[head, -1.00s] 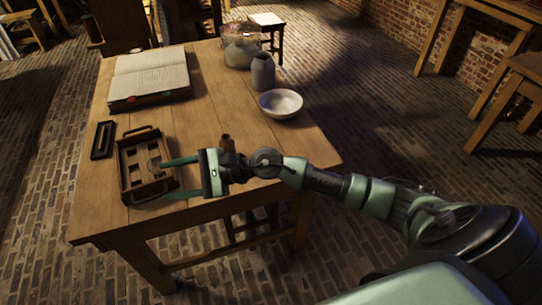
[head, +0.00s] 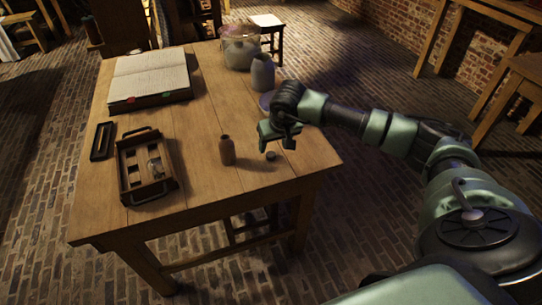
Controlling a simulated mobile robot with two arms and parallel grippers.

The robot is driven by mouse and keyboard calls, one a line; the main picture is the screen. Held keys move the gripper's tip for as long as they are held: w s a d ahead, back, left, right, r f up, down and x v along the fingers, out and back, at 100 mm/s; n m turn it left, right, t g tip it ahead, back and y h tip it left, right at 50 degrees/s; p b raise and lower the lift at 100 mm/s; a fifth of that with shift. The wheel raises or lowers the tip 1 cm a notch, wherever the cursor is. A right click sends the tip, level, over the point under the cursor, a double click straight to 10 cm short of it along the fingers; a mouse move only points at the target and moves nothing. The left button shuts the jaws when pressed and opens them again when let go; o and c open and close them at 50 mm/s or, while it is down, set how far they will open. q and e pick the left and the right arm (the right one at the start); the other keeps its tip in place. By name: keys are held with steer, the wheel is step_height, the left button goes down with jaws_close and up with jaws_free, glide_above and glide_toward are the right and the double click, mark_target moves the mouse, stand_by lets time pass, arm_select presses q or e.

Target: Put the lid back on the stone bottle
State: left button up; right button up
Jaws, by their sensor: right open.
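A small brown bottle (head: 227,151) stands upright near the front right of the wooden table, its narrow neck showing; I take it for the stone bottle. A small dark round piece (head: 271,156), which looks like a lid, lies on the tabletop to the right of the bottle. My right gripper (head: 276,147) is open and points down just above and slightly right of that dark piece, with nothing seen between its fingers. My left gripper is not in view.
A wooden tray with handles (head: 130,187) and a dark narrow case (head: 102,141) are at the left of the table (head: 205,100). An open book (head: 150,78), a grey jar (head: 262,73) and a glass bowl (head: 240,50) stand farther back. My arm mostly hides a white bowl.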

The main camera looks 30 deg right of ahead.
mark_target(271, 154)
steer(key=shift+x, duration=0.8)
steer(key=p+x, duration=0.1)
steer(key=x, duration=0.4)
steer(key=shift+f, duration=0.1)
jaws_close()
